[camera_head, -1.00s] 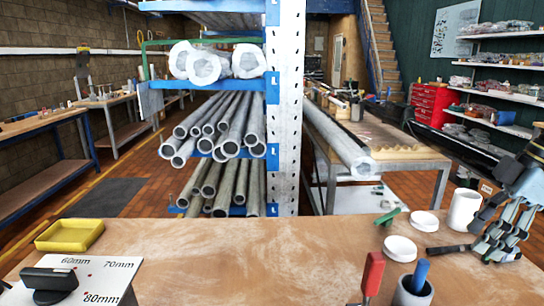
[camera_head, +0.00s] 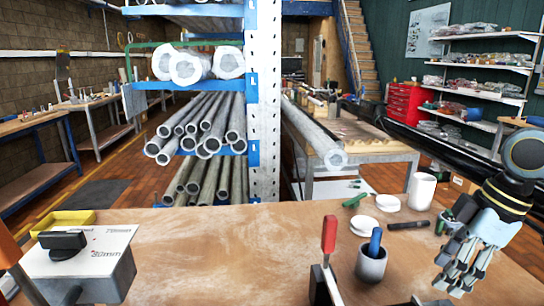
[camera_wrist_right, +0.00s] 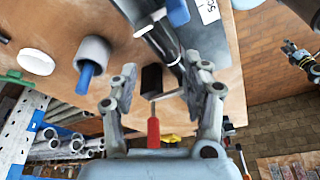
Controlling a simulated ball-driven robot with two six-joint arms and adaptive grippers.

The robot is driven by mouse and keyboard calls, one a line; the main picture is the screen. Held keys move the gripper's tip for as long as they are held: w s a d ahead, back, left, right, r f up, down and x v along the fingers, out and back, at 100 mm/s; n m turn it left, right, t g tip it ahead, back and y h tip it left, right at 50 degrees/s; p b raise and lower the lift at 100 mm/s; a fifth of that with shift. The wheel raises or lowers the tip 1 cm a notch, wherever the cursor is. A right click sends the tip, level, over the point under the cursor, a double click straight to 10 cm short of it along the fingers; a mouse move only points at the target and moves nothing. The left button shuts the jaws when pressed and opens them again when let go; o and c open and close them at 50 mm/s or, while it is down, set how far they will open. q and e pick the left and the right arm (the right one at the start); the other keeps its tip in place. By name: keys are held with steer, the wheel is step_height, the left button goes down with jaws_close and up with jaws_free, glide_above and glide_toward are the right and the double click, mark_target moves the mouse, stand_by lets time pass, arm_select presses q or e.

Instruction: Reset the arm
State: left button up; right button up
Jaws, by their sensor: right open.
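My right gripper (camera_head: 465,262) hangs at the right of the bench in the head view, its jointed grey fingers pointing down. It is open. In the right wrist view its fingers (camera_wrist_right: 162,95) stand wide apart, with nothing gripped between them. A red-handled tool (camera_wrist_right: 153,130) shows in the gap, beyond the fingers. In the head view that red handle (camera_head: 329,235) stands upright left of the grey cup. A grey and dark jointed device (camera_wrist_right: 302,62) at the right edge of the wrist view may be my left gripper; its jaws are too small to tell.
A grey cup (camera_head: 371,263) with a blue item, white discs (camera_head: 363,226), a white mug (camera_head: 422,190), a green clip (camera_head: 355,198) and a black cylinder (camera_head: 408,225) crowd the bench's right. The bench middle (camera_head: 210,245) is clear.

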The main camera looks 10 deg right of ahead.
steer(key=s+a+f+m+t+h, duration=0.1)
steer(key=s+a+f+m+h, duration=0.1)
steer(key=s+a+m, duration=0.45)
steer(key=s+a+f+m+t+h, duration=0.15)
steer(key=s+a+m, duration=0.25)
steer(key=s, duration=0.6)
steer(key=s+d+f+g+b, duration=0.15)
steer(key=f+b, duration=0.25)
steer(key=f, duration=1.4)
steer(key=s+d+f+g+b, duration=0.15)
steer(key=f+b, duration=0.25)
steer(key=f, duration=1.3)
arm_select(q)
step_height(320, 180, down, 14)
steer(key=s+b, duration=0.2)
steer(key=b, duration=0.4)
steer(key=shift+f, duration=0.15)
arm_select(e)
steer(key=s+d+f, duration=0.1)
steer(key=s+f, duration=1.6)
steer(key=f, duration=0.5)
steer(key=shift+s, duration=0.15)
steer(key=shift+g, duration=0.25)
